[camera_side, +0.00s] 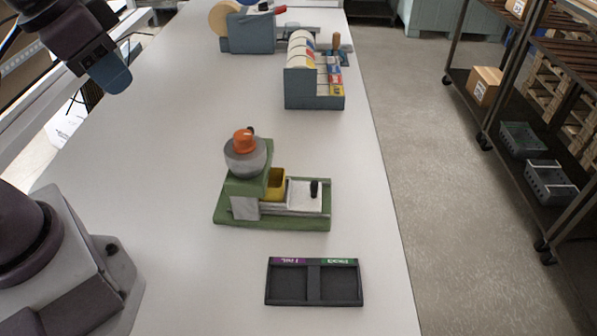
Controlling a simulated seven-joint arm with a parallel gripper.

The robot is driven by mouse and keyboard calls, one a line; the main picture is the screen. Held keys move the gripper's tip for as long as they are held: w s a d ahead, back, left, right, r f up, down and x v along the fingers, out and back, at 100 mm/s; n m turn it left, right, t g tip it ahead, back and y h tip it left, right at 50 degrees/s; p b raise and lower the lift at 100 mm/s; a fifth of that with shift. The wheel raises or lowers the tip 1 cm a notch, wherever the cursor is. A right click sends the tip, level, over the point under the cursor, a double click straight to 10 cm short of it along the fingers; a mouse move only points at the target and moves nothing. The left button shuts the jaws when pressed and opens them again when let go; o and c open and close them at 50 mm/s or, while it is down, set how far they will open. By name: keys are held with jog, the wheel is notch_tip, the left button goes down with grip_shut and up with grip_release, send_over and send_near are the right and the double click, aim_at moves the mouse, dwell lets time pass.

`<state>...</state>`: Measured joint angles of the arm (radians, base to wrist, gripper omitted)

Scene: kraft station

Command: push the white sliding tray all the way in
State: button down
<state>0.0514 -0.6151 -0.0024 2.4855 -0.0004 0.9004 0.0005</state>
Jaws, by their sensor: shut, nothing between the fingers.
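The white sliding tray (305,198) sits on the right side of a green device (228,190) on the table. It has a black upright knob (314,189) near its right end. The tray extends to the right of the device's upright body, over the green base. A yellow bin (274,183) stands just left of the tray, and a grey bowl with an orange top sits on the device. My gripper (118,82) is at the upper left, high above the table and well apart from the tray. Its fingers are shut and empty.
A black two-compartment tray (313,284) with purple and green labels lies in front of the device. A grey rack of rolls (313,80) and a blue-grey tape dispenser (250,32) stand farther back. The table (180,130) is clear left of the device.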

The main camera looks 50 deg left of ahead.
jog(key=w+d+f+m+g, duration=0.25)
jog(key=w+d, duration=0.25)
jog(key=w, duration=0.6)
jog(key=m+g+y, duration=0.2)
jog(key=m+g, duration=0.1)
jog(key=m, duration=0.1)
send_over(317, 195)
jog(key=s+d, duration=0.2)
jog(key=d, duration=0.1)
notch_tip(317, 195, down, 8)
jog(key=w+d+f+m+y, duration=0.2)
jog(key=w+d+f+m, duration=0.4)
jog(key=w, duration=0.1)
jog(key=shift+n+g, duration=0.25)
jog(key=shift+g, duration=0.1)
jog(key=x, duration=1)
jog(key=shift+s+a+f, duration=0.2)
jog(key=shift+s+a, duration=0.1)
jog(key=shift+s+a+r, duration=0.2)
jog(key=shift+s+a, duration=0.15)
jog(key=shift+a, duration=0.45)
jog(key=shift+s+a, duration=0.45)
jog(key=shift+a, duration=0.45)
